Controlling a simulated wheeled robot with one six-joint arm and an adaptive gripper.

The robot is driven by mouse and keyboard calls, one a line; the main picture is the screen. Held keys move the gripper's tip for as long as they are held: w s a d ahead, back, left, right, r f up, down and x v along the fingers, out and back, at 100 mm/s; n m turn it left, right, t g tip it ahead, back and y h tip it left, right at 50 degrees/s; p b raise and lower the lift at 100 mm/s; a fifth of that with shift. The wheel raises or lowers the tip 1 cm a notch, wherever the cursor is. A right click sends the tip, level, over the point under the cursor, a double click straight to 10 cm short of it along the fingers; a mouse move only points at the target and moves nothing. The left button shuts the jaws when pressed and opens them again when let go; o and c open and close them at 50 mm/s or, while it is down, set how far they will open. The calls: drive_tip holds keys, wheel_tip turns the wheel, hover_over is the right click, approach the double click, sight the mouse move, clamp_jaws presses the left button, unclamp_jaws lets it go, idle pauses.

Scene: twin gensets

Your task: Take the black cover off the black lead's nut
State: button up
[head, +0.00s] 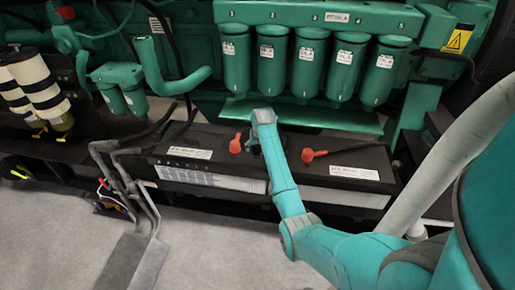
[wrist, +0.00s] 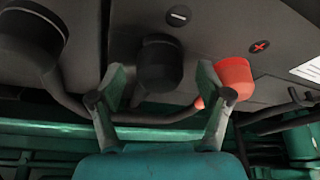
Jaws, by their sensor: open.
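In the wrist view a black cover (wrist: 160,62), a round cap, sits on the battery's top beside a minus mark (wrist: 178,15). A black lead (wrist: 139,96) runs from it. My gripper (wrist: 162,80) is open, with one finger on each side of the black cover and a visible gap to both sides. The right fingertip appears close to a red cover (wrist: 235,78); I cannot tell whether they touch. In the head view my arm reaches down over the batteries and hides the black cover; my fingers are mostly hidden there.
Another black cap (wrist: 30,35) with a thick lead is at the wrist view's upper left. A plus mark (wrist: 259,46) is by the red cover. In the head view, two batteries (head: 190,152) lie below green filters (head: 307,65) and a green ledge (head: 330,118). Grey floor is in front.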

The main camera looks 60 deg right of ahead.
drive_tip(key=c, duration=1)
drive_tip(key=shift+c, duration=0.2)
